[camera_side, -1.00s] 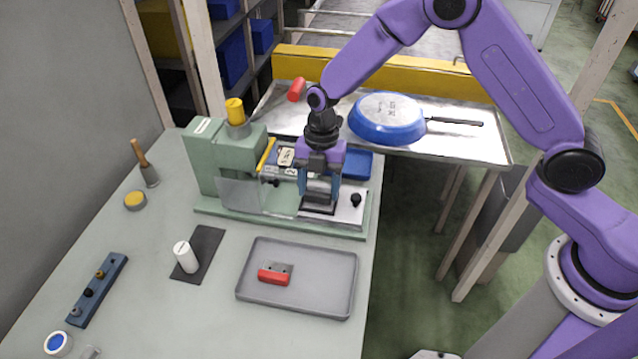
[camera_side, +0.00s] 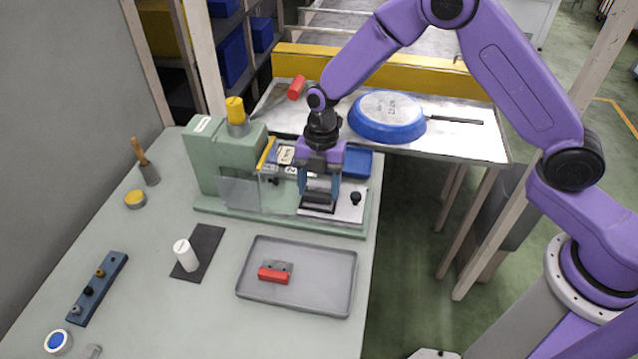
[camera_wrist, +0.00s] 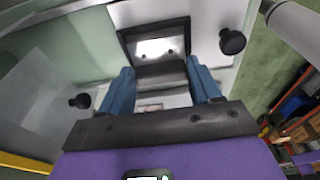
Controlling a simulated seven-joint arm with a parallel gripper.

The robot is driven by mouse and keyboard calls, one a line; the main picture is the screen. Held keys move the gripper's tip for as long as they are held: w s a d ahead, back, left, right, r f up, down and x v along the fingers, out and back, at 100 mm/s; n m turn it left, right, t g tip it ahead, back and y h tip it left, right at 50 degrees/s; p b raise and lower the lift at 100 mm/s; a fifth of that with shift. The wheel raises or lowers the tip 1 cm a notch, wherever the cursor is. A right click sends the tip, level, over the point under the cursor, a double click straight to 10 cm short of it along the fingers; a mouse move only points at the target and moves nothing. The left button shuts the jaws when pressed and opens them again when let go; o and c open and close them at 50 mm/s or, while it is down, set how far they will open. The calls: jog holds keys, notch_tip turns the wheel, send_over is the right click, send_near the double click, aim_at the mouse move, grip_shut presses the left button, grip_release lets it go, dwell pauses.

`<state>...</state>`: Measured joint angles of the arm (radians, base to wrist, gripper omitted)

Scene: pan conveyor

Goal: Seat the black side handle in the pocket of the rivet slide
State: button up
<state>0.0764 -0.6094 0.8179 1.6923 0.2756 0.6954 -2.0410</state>
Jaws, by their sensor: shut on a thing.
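My gripper (camera_side: 320,192) is at the rivet slide (camera_side: 343,210) on the green machine, pointing down. In the wrist view its blue fingers (camera_wrist: 162,88) are shut on the black side handle (camera_wrist: 160,76), one at each end. The handle's bright metal bracket (camera_wrist: 158,47) with two small holes points away from the gripper. It appears within the outline of the dark-rimmed pocket (camera_wrist: 124,38). I cannot tell whether the bracket rests on the pocket floor or is just above it. In the side view the fingers hide most of the handle.
A black knob (camera_side: 356,198) stands on the slide right of the pocket; it shows in the wrist view (camera_wrist: 232,41). A clear guard (camera_side: 240,192) is to the left. A grey tray (camera_side: 325,288) in front holds a red handle (camera_side: 273,276). A blue pan (camera_side: 385,118) lies upside down behind.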

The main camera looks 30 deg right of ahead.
jog(key=shift+f, duration=0.8)
jog(key=o, duration=1.2)
jog(key=shift+o, duration=0.2)
jog(key=shift+r, duration=0.15)
jog(key=r, duration=0.4)
jog(key=w+d+r, duration=0.1)
jog(key=r, duration=0.2)
jog(key=shift+s+r, duration=0.3)
jog(key=shift+r, duration=0.1)
jog(key=s+d+r+m, duration=0.3)
jog(key=s+r+m, duration=0.1)
jog(key=s, duration=0.4)
jog(key=s+d+r+m, duration=0.2)
jog(key=s+r+m, duration=0.15)
jog(key=s, duration=0.45)
jog(key=s+d+r+m+t+h, duration=0.1)
jog(key=s+d+r+m, duration=0.1)
jog(key=s+d+m, duration=0.5)
jog(key=s+d, duration=0.4)
jog(key=s, duration=0.3)
jog(key=shift+s+r+t, duration=0.15)
jog(key=shift+r+t, duration=0.15)
jog(key=shift+r, duration=0.1)
